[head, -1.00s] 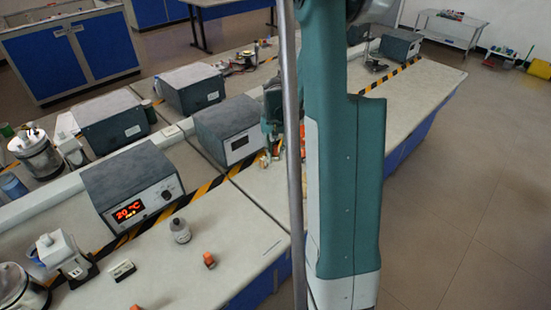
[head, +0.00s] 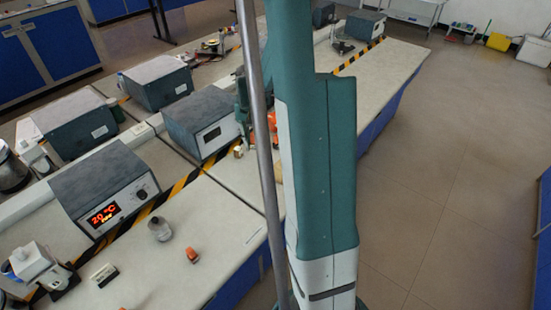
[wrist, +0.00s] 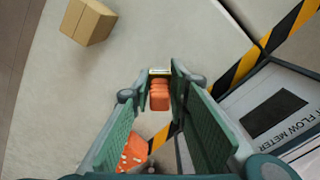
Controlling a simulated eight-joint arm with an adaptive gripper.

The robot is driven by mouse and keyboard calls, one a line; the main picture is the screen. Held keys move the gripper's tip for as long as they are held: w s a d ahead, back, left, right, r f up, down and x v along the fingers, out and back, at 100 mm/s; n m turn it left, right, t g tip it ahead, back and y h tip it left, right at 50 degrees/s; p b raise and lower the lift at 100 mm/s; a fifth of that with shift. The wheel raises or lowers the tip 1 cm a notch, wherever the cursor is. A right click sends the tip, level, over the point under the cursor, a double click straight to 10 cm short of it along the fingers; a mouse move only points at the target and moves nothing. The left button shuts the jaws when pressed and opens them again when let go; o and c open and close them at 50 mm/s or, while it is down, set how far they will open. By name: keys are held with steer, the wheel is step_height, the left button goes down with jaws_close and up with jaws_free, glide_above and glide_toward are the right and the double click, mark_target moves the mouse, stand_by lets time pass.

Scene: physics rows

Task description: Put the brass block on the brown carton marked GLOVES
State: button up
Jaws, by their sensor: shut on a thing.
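My gripper (wrist: 160,76) is shut on a small brass-coloured block (wrist: 160,71), of which only a thin yellowish strip shows between the fingertips in the wrist view. A brown carton (wrist: 88,22) sits on the bench at the upper left of the wrist view, apart from the fingers. No marking on it can be read from here. In the head view my gripper (head: 243,105) is small and partly hidden behind my arm, beside the grey instrument box; the block cannot be made out there.
An orange ribbed piece (wrist: 159,97) shows between the fingers, and an orange piece with white dots (wrist: 132,152) lies lower left. A flow meter box (wrist: 275,112) and striped tape (wrist: 245,65) are at the right. Bare bench surrounds the carton.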

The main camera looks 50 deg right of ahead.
steer(key=s+d+r+m+p, duration=0.1)
steer(key=s+r+m+p, duration=0.5)
steer(key=s, duration=0.8)
step_height(320, 180, up, 2)
steer(key=shift+d+r+m+p, duration=0.25)
steer(key=shift+m+p, duration=0.05)
steer(key=shift+m, duration=0.5)
steer(key=shift+f, duration=2.9)
steer(key=shift+f, duration=0.15)
steer(key=shift+f, duration=1.95)
steer(key=shift+f+b, duration=0.15)
steer(key=shift+b, duration=0.2)
steer(key=o, duration=1)
